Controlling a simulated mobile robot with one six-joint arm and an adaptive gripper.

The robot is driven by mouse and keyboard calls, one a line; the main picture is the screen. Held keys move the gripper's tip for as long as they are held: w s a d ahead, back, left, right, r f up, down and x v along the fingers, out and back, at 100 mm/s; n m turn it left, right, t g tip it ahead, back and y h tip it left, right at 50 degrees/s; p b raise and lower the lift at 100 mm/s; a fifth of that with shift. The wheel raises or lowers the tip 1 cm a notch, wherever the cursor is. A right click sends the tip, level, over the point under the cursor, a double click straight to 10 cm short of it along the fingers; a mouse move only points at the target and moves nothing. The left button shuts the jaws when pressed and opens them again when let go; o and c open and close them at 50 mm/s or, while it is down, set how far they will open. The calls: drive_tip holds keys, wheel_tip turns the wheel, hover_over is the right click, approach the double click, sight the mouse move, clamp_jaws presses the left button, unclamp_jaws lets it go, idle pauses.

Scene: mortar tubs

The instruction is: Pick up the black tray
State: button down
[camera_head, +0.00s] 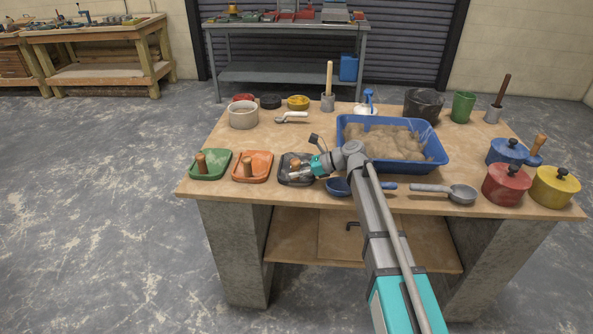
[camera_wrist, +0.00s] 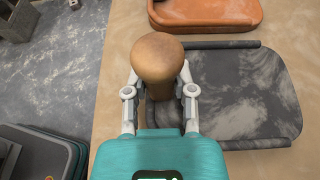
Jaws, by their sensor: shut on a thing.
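The black tray (camera_head: 288,180) is a dark, flat, rounded tray with worn grey marks and an upright wooden handle. It is near the table's front edge, left of the blue tub. In the wrist view the black tray (camera_wrist: 265,95) shows to the right of my fingers. My gripper (camera_head: 312,168) reaches it from the right. In the wrist view my gripper (camera_wrist: 160,95) has one finger on each side of the wooden handle (camera_wrist: 157,58) and is shut on it. The tray looks level; I cannot tell whether it rests on the table or is slightly raised.
An orange tray (camera_head: 262,159) and a green tray (camera_head: 219,160) sit to the left. A blue tub (camera_head: 435,157) of mortar stands to the right. A blue pan (camera_head: 336,187) and a grey ladle (camera_head: 461,193) lie near the front edge. Lidded pots, including a red one (camera_head: 505,188), stand far right.

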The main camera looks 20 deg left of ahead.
drive_tip(key=shift+r, duration=0.15)
drive_tip(key=shift+r+p, duration=0.95)
drive_tip(key=shift+p, duration=0.1)
drive_tip(key=w+a+r+p, duration=0.7)
drive_tip(key=w+r+p, duration=0.3)
drive_tip(key=w, duration=0.1)
drive_tip(key=shift+w+a+r+p, duration=0.2)
drive_tip(key=shift+w+r+p, duration=0.2)
drive_tip(key=shift+r, duration=0.1)
